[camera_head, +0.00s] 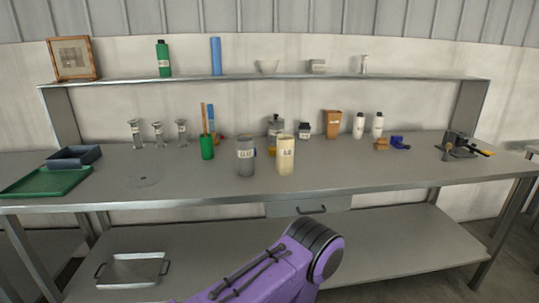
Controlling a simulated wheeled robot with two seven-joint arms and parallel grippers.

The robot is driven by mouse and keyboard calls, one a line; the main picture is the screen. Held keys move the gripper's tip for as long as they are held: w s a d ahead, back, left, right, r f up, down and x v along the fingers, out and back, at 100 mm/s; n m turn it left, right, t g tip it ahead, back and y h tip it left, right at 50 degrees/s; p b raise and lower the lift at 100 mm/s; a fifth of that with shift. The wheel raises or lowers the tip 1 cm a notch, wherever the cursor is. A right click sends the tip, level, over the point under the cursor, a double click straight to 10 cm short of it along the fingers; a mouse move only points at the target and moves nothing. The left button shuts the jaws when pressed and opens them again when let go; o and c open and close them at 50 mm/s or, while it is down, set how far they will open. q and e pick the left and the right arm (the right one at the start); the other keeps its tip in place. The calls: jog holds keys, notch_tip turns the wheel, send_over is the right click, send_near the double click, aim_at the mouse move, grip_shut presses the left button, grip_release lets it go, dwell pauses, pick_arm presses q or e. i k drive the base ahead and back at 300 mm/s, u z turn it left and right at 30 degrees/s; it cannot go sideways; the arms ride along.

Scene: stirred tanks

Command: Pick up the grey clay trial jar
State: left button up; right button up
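The grey jar (245,160) stands upright near the middle of the bench, with a pale label whose writing is too small to read surely. A cream jar (286,160) with a label stands just to its right, a small gap apart. Neither gripper shows in the head view. A purple arm link of mine rises from the bottom edge, in front of the bench and below its top. Nothing touches the grey jar.
The steel bench (390,177) is clear in front of the jars. A green cup (207,148) stands left of them. A green tray (45,181) and dark bin (74,157) lie at far left. Bottles and a shelf (270,80) stand behind; a clamp-like tool (458,144) sits right.

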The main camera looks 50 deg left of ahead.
aim_at(245, 146)
jog(key=u, duration=0.35)
jog(key=i, duration=0.85)
jog(key=u, duration=0.65)
